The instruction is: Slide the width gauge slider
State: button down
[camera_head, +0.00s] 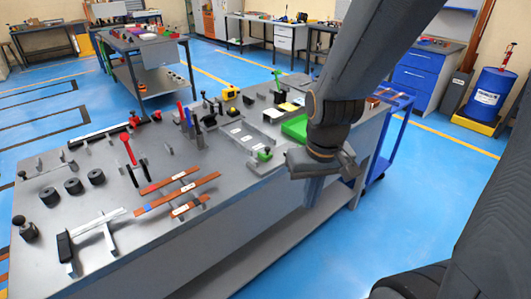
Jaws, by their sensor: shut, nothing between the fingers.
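No part is clearly marked as the width gauge slider. One candidate is a pale rail (100,219) on low feet at the bench's front left, with a black block (65,248) at its left end. Another is a grey bracket with a green knob (264,154) at the front edge, left of my gripper. My gripper (322,168) hangs at the bench's front edge, right of the green knob, apart from the rail. It is shut and empty; its fingertips are small and partly hidden by the wrist.
The grey bench (240,220) holds copper bars (180,192), black cylinders (74,186), a red-handled lever (128,148) and a green tray (295,127). A blue cart (375,145) stands behind my arm. The blue floor in front is clear.

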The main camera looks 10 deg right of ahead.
aim_at(264, 157)
jog(key=u, duration=0.55)
jog(key=k, duration=0.6)
jog(key=u, duration=0.55)
jog(key=i, duration=1.05)
jog(key=z, duration=0.8)
